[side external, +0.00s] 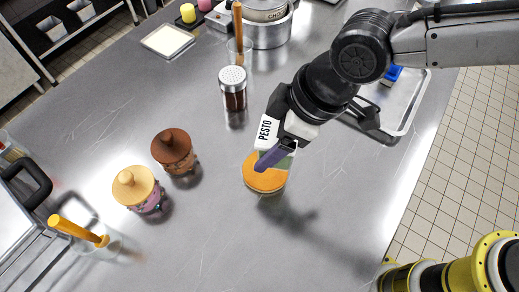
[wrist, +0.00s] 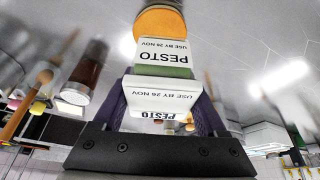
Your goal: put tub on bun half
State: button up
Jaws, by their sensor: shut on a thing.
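The tub is green and white with PESTO labels (side external: 265,131), and it fills the middle of the wrist view (wrist: 162,58). My gripper (side external: 270,157) is shut on the tub, with a purple finger on either side of it in the wrist view (wrist: 160,108).
A metal tray (side external: 408,115) lies at the right. The table in front of the bun half is clear.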

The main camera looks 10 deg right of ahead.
aim_at(260, 155)
jog(key=shift+w+a+f, duration=0.4)
jog(key=shift+a+f, duration=0.15)
jog(key=shift+f, duration=0.2)
jog(key=shift+w+a+f, duration=0.1)
jog(key=shift+f, duration=0.8)
jog(key=shift+w+a+f, duration=0.1)
jog(key=shift+f, duration=0.75)
jog(key=shift+f, duration=0.15)
jog(key=o, duration=1.5)
jog(key=shift+s, duration=0.1)
jog(key=v, duration=1.2)
